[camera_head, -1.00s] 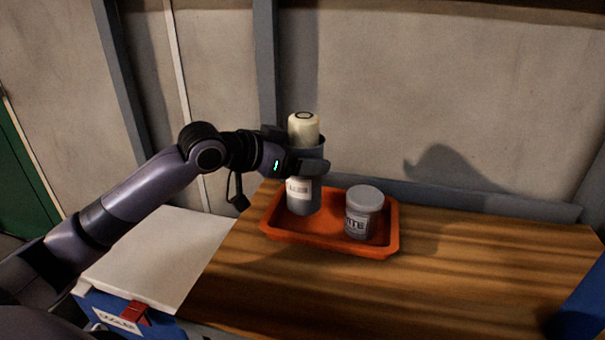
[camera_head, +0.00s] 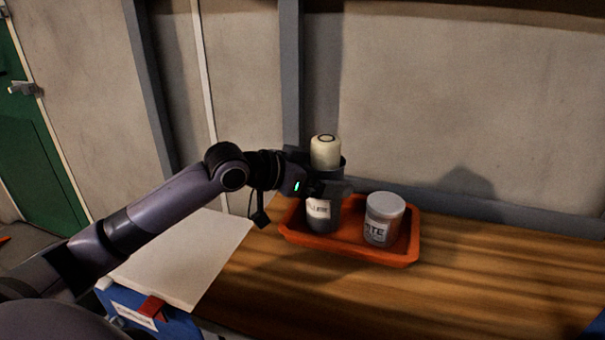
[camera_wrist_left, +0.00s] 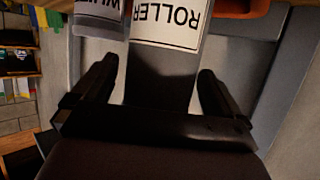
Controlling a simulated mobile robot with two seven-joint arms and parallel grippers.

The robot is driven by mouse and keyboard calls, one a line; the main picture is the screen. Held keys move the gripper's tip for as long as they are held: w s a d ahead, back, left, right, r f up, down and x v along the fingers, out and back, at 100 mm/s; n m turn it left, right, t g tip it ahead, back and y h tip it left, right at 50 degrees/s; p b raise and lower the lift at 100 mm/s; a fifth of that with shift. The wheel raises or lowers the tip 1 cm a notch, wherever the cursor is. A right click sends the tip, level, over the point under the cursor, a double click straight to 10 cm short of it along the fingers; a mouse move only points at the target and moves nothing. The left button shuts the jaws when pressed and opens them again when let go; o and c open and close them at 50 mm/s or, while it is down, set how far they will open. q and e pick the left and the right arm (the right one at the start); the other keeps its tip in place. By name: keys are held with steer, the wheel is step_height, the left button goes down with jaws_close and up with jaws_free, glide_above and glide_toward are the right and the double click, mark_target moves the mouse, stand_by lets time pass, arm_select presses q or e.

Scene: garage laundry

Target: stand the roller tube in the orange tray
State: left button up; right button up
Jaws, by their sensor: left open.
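The roller tube (camera_head: 323,224) is a dark grey cylinder with a white "ROLLER" label and a cream roller (camera_head: 325,151) sticking out of its top. It stands upright in the left part of the orange tray (camera_head: 350,247). My left gripper (camera_head: 330,187) is open, with its fingers around the tube's upper part. In the left wrist view the tube (camera_wrist_left: 160,80) lies between the open fingers (camera_wrist_left: 157,72), with gaps at both sides. The tube's far side is hidden. My right gripper is not in view.
A grey-lidded jar labelled "WHITE" (camera_head: 383,220) stands in the tray, right of the tube. The wooden bench (camera_head: 480,285) is clear to the right. A blue box with a pale lid (camera_head: 185,255) is at left. The wall is close behind.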

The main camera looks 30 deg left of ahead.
arm_select(q)
steer(key=b+v, duration=0.2)
steer(key=v, duration=0.9)
steer(key=shift+s, duration=0.25)
steer(key=shift+a+r, duration=0.15)
stand_by(0.4)
